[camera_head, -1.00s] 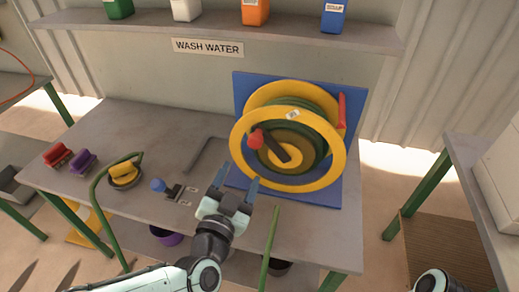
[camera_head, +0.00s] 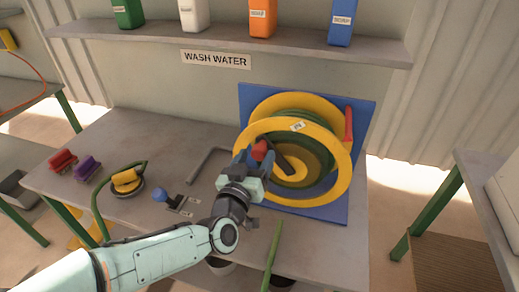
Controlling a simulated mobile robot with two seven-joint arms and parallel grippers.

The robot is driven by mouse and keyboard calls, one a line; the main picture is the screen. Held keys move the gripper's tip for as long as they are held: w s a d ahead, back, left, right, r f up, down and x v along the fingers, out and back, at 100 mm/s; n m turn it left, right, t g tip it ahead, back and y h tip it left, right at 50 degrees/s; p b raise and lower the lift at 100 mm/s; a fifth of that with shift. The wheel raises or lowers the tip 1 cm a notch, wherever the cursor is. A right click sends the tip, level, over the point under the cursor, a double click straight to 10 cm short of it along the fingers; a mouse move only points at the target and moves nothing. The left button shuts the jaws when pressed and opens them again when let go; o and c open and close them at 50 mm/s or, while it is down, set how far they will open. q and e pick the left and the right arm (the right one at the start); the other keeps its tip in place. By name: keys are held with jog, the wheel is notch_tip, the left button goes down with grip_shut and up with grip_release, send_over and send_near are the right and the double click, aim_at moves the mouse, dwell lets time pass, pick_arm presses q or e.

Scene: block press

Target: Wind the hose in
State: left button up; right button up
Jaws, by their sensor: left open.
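The hose reel (camera_head: 333,140) has yellow rims and stands on a blue backing board (camera_head: 362,110) on the table. Green hose (camera_head: 309,176) is wound inside it. A dark crank arm (camera_head: 283,164) with a red knob (camera_head: 260,149) is on its front. My left gripper (camera_head: 255,160) is open at the red knob, its fingers partly covering the knob; contact cannot be told. A green hose length (camera_head: 272,255) hangs over the table's front edge. Another green hose end (camera_head: 97,205) curves by a yellow nozzle-like piece (camera_head: 127,181) at the left. My right gripper is not in view.
A red lever (camera_head: 348,125) stands at the reel's right. Bottles (camera_head: 262,18) line the shelf above. The table's back left is clear.

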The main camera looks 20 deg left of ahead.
aim_at(295, 137)
pick_arm(q)
jog(key=shift+w+d, duration=0.1)
jog(key=shift+w, duration=1.65)
grip_shut()
jog(key=shift+d+r+m+p, duration=0.65)
jog(key=shift+d+m+p, duration=0.2)
jog(key=shift+p, duration=0.55)
jog(key=shift+d+r+m+p, duration=0.3)
jog(key=shift+d+m+p, duration=0.2)
jog(key=shift+m+p, duration=0.15)
jog(key=shift+d+r+m+p, duration=0.25)
jog(key=shift+d+m+p, duration=0.25)
jog(key=shift+m+p, duration=0.1)
jog(key=shift+s+d+r+m+p, duration=0.1)
jog(key=shift+d+r+m+p, duration=0.1)
jog(key=shift+d+m+p, duration=1.3)
jog(key=shift+d+m, duration=0.4)
jog(key=shift+m, duration=0.1)
jog(key=shift+f, duration=0.1)
